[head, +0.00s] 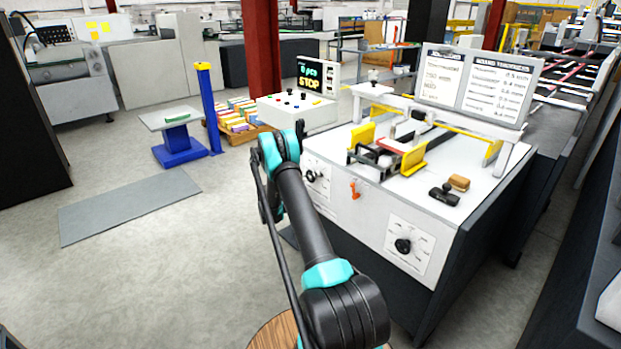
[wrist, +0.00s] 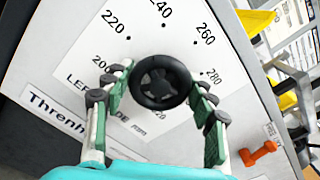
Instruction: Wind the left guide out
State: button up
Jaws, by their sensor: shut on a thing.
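The left guide's black handwheel (wrist: 162,82) sits on a white dial plate (wrist: 150,35) marked in mm, with 200 to 280 readable and part of the scale and label covered. My gripper (wrist: 160,90) has its green-padded fingers on either side of the wheel and is shut on it. No pointer reading can be made out. In the head view the same handwheel (head: 314,175) is on the left of the machine's front panel; my arm hides most of the gripper there. On the deck above, a yellow guide plate (head: 361,135) stands left and another yellow guide plate (head: 413,158) stands right.
An orange lever (head: 354,190) is right of the handwheel, also close to my right finger in the wrist view (wrist: 259,153). A second dial knob (head: 403,245) is lower right. A screen (head: 316,77) reads STOP. Open floor lies left of the machine.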

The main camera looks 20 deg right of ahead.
jog(key=shift+s+f+m, duration=0.1)
jog(key=shift+m, duration=1.2)
jog(key=o, duration=1.2)
jog(key=v, duration=1.2)
